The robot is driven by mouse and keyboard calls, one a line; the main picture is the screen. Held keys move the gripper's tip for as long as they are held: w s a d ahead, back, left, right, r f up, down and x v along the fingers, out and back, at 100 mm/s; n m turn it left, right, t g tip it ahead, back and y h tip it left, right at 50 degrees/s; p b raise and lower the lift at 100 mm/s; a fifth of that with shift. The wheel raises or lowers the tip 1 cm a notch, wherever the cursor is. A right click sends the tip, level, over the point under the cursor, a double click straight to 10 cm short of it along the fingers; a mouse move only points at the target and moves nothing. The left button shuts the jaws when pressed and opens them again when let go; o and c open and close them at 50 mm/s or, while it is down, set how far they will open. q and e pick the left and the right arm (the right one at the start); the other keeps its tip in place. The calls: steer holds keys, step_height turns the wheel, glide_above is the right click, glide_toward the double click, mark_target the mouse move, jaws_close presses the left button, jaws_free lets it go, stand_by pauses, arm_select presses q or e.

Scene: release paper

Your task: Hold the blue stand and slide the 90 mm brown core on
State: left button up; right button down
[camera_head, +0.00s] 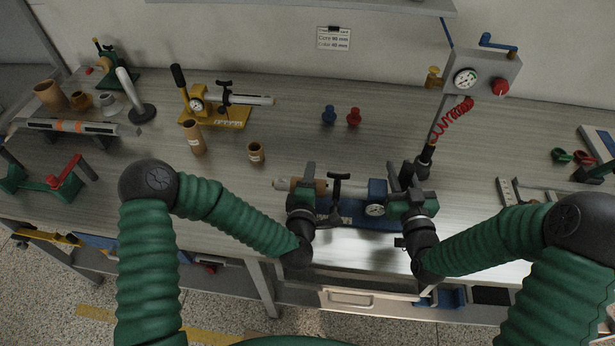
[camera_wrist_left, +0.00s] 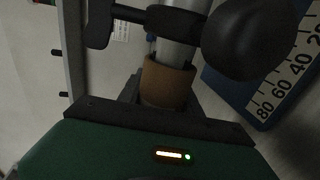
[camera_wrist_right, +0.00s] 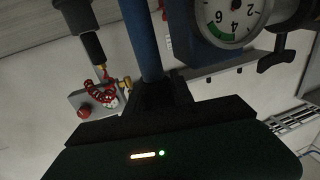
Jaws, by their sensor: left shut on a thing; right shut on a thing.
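The blue stand (camera_head: 377,188) is at the front middle of the bench, with a round gauge (camera_head: 375,210), which also shows in the right wrist view (camera_wrist_right: 235,18). My right gripper (camera_head: 406,178) is shut on its right end; a blue bar (camera_wrist_right: 140,40) runs up from my fingers in the right wrist view. My left gripper (camera_head: 309,178) is shut on the brown core (camera_head: 320,186), left of the stand's black handle (camera_head: 337,180). In the left wrist view the brown core (camera_wrist_left: 166,84) appears around the grey shaft (camera_wrist_left: 180,50). My gripper hides part of it.
A yellow stand (camera_head: 238,117), a tall brown core (camera_head: 195,138) and a short one (camera_head: 256,152) stand at back left. Blue and red knobs (camera_head: 353,117) are at back middle. A gauge box (camera_head: 470,78) with a red coiled hose (camera_head: 452,117) stands at right.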

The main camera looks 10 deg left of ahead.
arm_select(q)
steer(key=shift+d, duration=0.25)
steer(key=shift+d, duration=0.3)
steer(key=shift+d, duration=0.3)
steer(key=o, duration=1.4)
steer(key=v, duration=1.2)
